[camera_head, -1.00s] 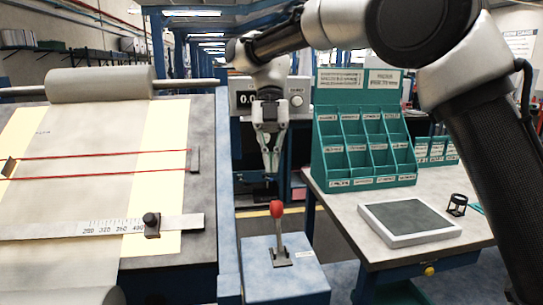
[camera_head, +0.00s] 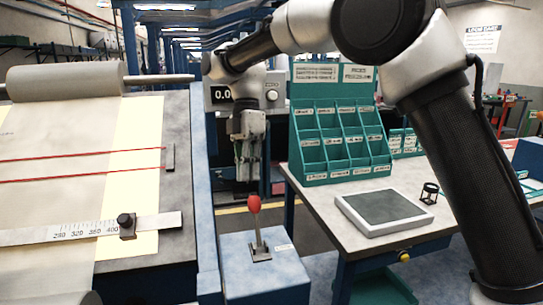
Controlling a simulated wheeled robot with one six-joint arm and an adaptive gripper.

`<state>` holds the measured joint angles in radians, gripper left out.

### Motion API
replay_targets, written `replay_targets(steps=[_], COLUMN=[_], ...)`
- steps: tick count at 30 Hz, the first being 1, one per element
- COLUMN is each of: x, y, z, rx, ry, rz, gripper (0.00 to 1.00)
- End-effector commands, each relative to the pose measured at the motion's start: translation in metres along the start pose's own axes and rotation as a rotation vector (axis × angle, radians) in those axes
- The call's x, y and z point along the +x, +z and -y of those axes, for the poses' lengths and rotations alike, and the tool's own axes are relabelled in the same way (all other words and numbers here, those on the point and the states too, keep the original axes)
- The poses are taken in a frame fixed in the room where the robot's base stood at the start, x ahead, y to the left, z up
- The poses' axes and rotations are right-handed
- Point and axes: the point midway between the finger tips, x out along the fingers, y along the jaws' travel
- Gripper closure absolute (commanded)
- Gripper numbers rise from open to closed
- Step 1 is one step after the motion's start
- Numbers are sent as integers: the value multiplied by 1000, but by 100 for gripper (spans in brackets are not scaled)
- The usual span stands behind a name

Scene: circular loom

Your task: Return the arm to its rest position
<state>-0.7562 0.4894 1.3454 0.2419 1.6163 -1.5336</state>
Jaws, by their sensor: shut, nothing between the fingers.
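My arm arches across the top of the view from the right. My gripper (camera_head: 247,178) hangs pointing down near the middle, in the gap between the fabric table on the left and the workbench on the right. It is shut and holds nothing. In the picture its fingertips are just above the red knob (camera_head: 253,203) of a lever on a blue-grey box (camera_head: 262,275). I cannot tell the distance in depth between them.
The fabric table carries a roll (camera_head: 65,80), red cords and a ruler (camera_head: 75,231) with a black clamp knob. The workbench (camera_head: 325,205) holds a teal compartment rack (camera_head: 330,172), a grey-topped tray (camera_head: 345,207) and a small black stand (camera_head: 429,194). A display box stands behind my gripper.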

Motion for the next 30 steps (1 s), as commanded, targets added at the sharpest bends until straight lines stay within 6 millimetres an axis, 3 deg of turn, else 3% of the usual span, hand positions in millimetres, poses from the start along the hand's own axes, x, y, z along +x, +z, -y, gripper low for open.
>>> replay_targets(steps=[5,9,15,19,24,26,30], x=[11,13,32,55,85,90,80], y=[53,111,173,196,206,207,209], z=[48,116,223,291,365,382,405], rx=[647,1165,1690,1902,2028,2061,2110], ry=[132,279,461,570,686,725,825], rz=[10,-54,-199,-289,-352,-376,-432], gripper=[100,100,100,100,100,100,100])
